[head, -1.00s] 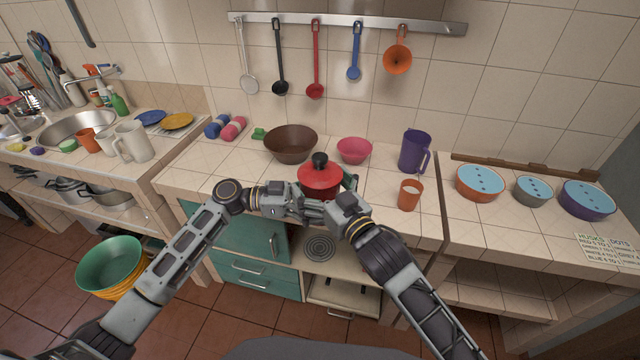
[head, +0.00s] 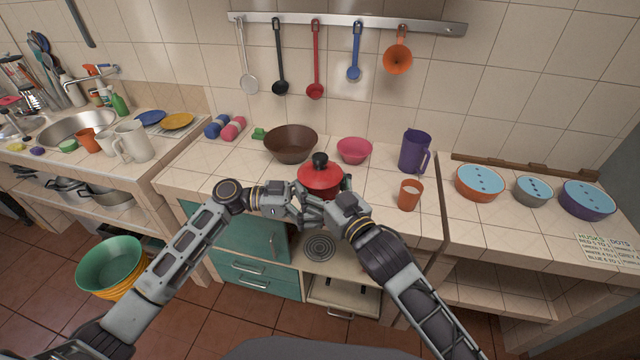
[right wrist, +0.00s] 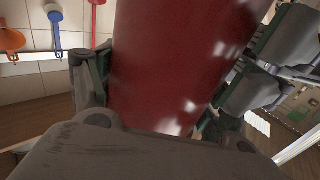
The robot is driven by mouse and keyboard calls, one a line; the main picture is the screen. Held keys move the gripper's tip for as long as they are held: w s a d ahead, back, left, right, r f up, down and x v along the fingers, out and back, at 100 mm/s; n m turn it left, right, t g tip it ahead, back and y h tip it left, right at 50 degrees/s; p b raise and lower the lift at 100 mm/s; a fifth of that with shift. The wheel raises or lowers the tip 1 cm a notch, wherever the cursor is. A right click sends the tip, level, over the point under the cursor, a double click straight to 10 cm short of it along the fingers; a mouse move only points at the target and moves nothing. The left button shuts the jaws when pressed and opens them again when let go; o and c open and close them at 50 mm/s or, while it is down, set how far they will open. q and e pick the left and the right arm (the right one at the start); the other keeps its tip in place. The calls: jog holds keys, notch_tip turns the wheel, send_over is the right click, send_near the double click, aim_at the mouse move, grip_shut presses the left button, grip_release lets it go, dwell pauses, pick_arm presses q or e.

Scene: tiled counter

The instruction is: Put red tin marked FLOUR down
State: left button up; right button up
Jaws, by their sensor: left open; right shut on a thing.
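The red tin (head: 320,181) with a black knob on its lid is in the middle of the head view, at the counter's front edge. No FLOUR marking shows. My right gripper (head: 337,194) is shut on the tin from the right. The right wrist view shows the tin's glossy red side (right wrist: 175,60) filling the space between the fingers. My left gripper (head: 309,209) is open, close to the tin's lower left side. Whether it touches the tin I cannot tell. The tin's base is hidden behind the grippers, so I cannot tell whether it rests on the counter.
A brown bowl (head: 291,144) and a pink bowl (head: 354,150) stand behind the tin. An orange cup (head: 409,195) and a purple jug (head: 415,151) stand to its right. The counter (head: 235,175) is clear to its left. Utensils hang on the wall rail above.

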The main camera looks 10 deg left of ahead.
pick_arm(q)
jog(key=shift+a, duration=0.15)
pick_arm(e)
jog(key=shift+r, duration=0.1)
pick_arm(q)
jog(key=a, duration=1.1)
jog(key=shift+s+a, duration=0.35)
jog(key=shift+s, duration=0.1)
